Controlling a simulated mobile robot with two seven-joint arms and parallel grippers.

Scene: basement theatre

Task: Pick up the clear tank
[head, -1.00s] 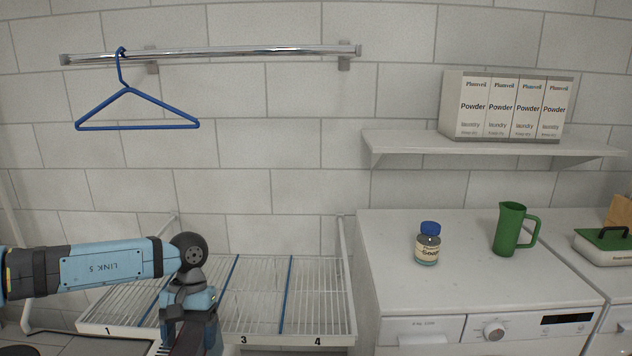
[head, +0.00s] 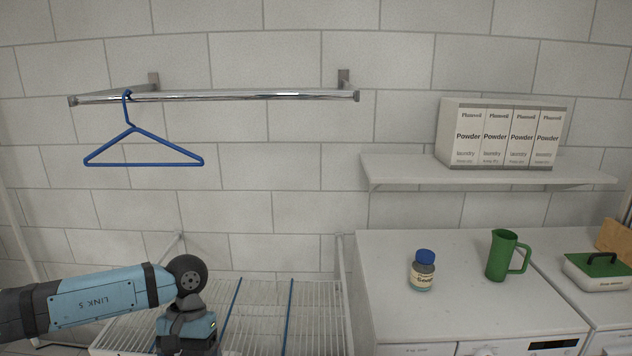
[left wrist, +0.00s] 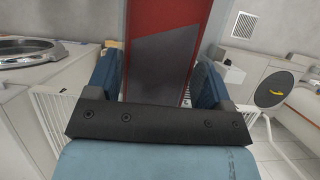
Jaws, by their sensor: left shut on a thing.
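My left gripper (left wrist: 157,78) shows in the left wrist view, its blue fingers shut on a red object with a dark grey panel (left wrist: 165,60). Only part of this red object shows, so I cannot tell what it is. In the head view my left arm comes in from the left above the drying rack; the fingertips and the held object are below the picture's edge. I cannot make out a clear tank in either view. My right gripper is not in view.
A blue-capped bottle (head: 422,271) and a green jug (head: 502,256) stand on the white machine (head: 390,300). A green-lidded white container (head: 594,272) is further right. The wire rack (head: 312,310) shows no items. A blue hanger (head: 143,163) hangs on the rail (head: 230,95).

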